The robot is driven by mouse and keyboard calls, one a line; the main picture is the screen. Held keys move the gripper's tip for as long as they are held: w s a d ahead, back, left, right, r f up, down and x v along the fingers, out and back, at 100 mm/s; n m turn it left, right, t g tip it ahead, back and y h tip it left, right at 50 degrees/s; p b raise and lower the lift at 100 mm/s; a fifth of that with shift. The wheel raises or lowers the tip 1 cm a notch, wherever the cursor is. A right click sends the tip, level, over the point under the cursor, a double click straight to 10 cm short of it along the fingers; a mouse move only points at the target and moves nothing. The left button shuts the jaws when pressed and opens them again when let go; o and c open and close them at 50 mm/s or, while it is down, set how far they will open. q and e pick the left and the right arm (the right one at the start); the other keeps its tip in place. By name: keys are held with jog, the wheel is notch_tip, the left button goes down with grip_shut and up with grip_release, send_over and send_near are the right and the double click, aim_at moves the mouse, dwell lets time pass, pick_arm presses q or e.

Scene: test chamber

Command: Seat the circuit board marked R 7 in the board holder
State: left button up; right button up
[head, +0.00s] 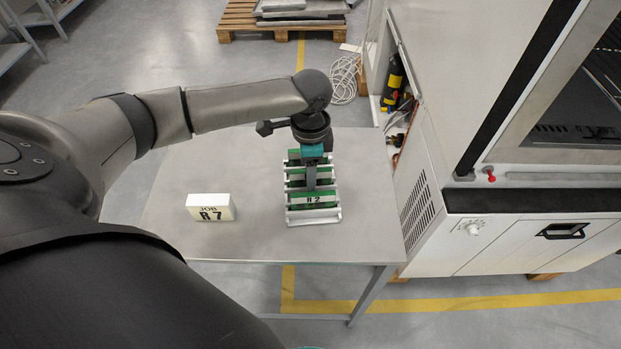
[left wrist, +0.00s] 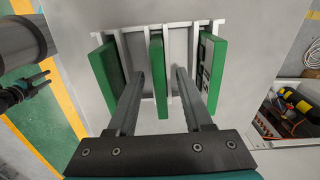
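A white rack (head: 315,219) stands on the grey table and holds several upright green boards. The front board (head: 314,200) bears a label that seems to read R 2. Labels on the boards behind are hidden, so I cannot tell which is R 7. My left gripper (head: 311,182) points down over the rack. In the left wrist view its fingers (left wrist: 160,74) are apart, one on each side of the middle green board (left wrist: 156,60), with gaps visible. My right gripper (left wrist: 38,84) shows small at that view's left edge, its fingers seemingly apart. I cannot make out a separate board holder.
A block reading JOB R 7 (head: 210,208) stands on the table (head: 240,165), left of the rack. A large white machine (head: 430,190) stands close along the table's right side. A pallet (head: 240,20) and coiled cable (head: 345,80) lie behind.

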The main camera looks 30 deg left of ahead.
pick_arm(q)
grip_shut()
jog(key=shift+r, duration=0.1)
dwell(0.6)
